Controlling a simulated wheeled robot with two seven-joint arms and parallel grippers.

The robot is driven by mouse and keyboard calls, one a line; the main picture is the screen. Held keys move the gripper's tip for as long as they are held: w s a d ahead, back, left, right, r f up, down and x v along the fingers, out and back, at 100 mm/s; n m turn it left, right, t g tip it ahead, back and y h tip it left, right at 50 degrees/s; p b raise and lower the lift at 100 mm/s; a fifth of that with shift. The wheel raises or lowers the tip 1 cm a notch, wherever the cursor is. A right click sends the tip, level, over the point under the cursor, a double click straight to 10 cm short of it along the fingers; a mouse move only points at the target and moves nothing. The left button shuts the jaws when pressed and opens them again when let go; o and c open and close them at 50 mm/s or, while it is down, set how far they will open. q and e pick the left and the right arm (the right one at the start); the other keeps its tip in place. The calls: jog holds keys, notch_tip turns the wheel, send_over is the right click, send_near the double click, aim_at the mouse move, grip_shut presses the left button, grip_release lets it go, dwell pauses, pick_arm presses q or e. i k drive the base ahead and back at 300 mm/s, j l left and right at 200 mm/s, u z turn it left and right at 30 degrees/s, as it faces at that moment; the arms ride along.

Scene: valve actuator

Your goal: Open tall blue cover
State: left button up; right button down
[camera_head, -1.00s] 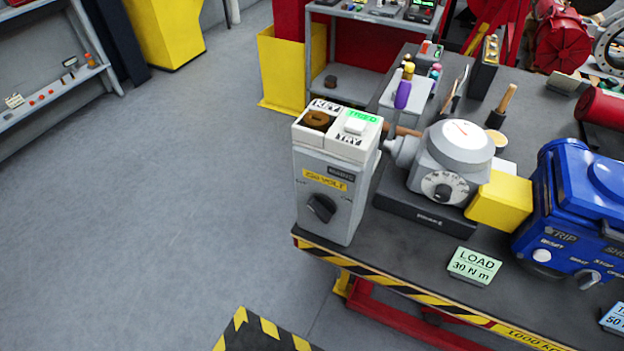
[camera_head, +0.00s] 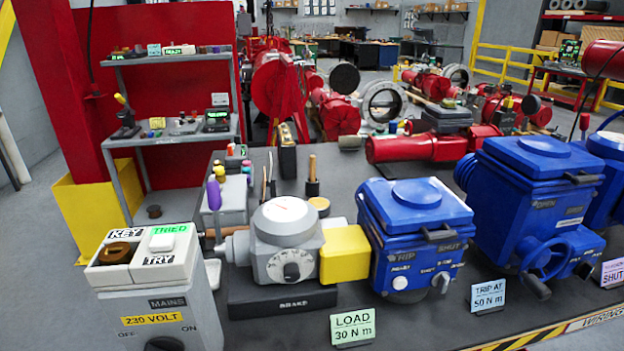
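Two blue actuator housings stand on the dark bench. The smaller blue housing (camera_head: 405,255), marked TRIP and SHUT, has a flat lid (camera_head: 416,200) with a round raised disc and a black latch at its front. The larger and taller blue housing (camera_head: 528,215) has a lid (camera_head: 535,150) with a raised disc, a black latch at its front right and a blue handwheel (camera_head: 545,258). Both lids look closed. I cannot tell for certain which one is the tall blue cover. Neither of my grippers is in view.
A grey brake unit (camera_head: 285,245) with a yellow block (camera_head: 345,253) stands left of the smaller housing. A 230 volt mains box (camera_head: 160,310) is at front left. A LOAD card (camera_head: 352,327) and TRIP AT card (camera_head: 488,295) stand near the front edge. Part of another blue unit (camera_head: 607,150) shows at far right.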

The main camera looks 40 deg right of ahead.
aim_at(540, 161)
jog(key=z, duration=2.8)
